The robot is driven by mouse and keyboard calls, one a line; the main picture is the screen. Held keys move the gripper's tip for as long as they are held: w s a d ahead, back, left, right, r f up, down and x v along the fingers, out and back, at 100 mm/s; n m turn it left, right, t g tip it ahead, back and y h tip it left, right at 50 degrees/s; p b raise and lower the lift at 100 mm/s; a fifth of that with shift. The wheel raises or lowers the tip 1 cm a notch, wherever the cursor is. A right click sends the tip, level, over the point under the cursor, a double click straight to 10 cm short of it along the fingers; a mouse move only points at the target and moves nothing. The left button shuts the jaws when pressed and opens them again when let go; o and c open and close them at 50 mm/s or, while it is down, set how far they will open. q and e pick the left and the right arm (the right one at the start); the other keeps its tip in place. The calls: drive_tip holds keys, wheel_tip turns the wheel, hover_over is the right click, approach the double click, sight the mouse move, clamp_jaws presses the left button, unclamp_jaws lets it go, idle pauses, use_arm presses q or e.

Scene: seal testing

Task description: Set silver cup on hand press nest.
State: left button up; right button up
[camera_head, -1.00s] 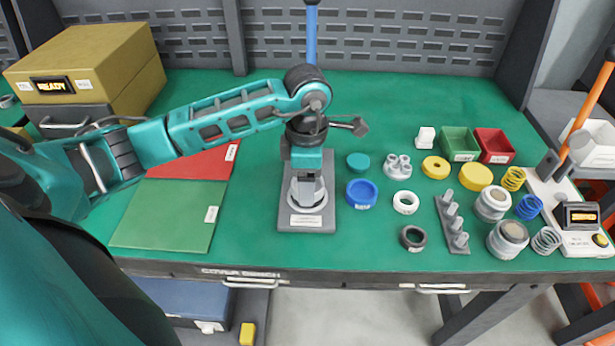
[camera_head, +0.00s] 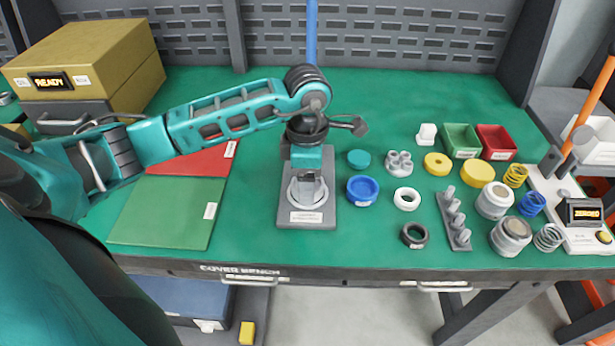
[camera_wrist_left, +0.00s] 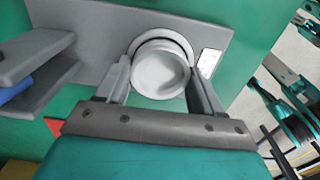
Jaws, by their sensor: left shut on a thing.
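The hand press (camera_head: 287,222) is a grey base plate with a blue post (camera_head: 312,45), standing mid-bench. My left gripper (camera_head: 307,190) points down over its front part. In the left wrist view, a silver-white round cup (camera_wrist_left: 160,76) sits between the two fingers of the left gripper (camera_wrist_left: 162,85), which are shut on it. A pale round nest rim (camera_wrist_left: 163,43) shows just behind the cup on the grey plate. The cup is at or just over the nest; I cannot tell whether it touches the bottom. My right gripper is not in view.
Right of the press lie a blue cap (camera_head: 362,189), a white ring (camera_head: 407,199), a black ring (camera_head: 414,235) and a peg rack (camera_head: 454,222). Green (camera_head: 461,140) and red (camera_head: 496,142) bins stand behind. A green mat (camera_head: 165,212) lies left.

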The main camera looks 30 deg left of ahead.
use_arm(q)
drive_tip(key=shift+f+b, duration=0.4)
idle(0.4)
drive_tip(key=o, duration=1.2)
drive_tip(key=shift+r, duration=0.25)
wheel_tip(320, 180, up, 9)
drive_tip(key=p, duration=0.6)
drive_tip(key=shift+f, duration=0.2)
